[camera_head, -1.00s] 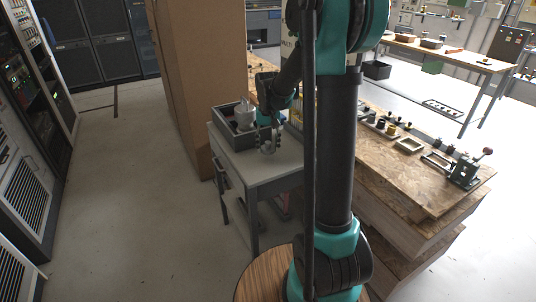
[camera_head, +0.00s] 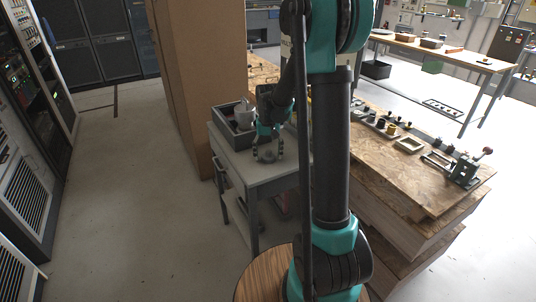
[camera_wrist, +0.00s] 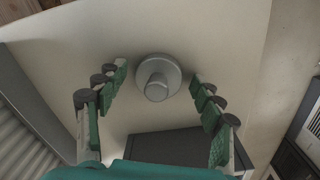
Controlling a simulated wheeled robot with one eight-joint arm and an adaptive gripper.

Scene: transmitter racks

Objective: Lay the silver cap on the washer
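The silver cap (camera_wrist: 157,80), a round grey piece with a narrower knob facing the camera, stands on the pale cart top between my fingertips in the wrist view. It shows small in the head view (camera_head: 268,157). A wider grey disc rim (camera_wrist: 172,67) surrounds the knob; I cannot tell whether this is the washer or the cap's own flange. My gripper (camera_wrist: 158,78) is open, with a finger on each side and clear gaps to the piece. In the head view my gripper (camera_head: 268,155) points down over the cart top.
The grey cart (camera_head: 268,178) has a dark bin (camera_head: 228,130) at its back left, holding a whitish cylindrical item (camera_head: 244,118). The bin is close beside my gripper. A tall brown panel (camera_head: 185,80) stands behind left. A wooden workbench (camera_head: 420,180) with small parts is at right.

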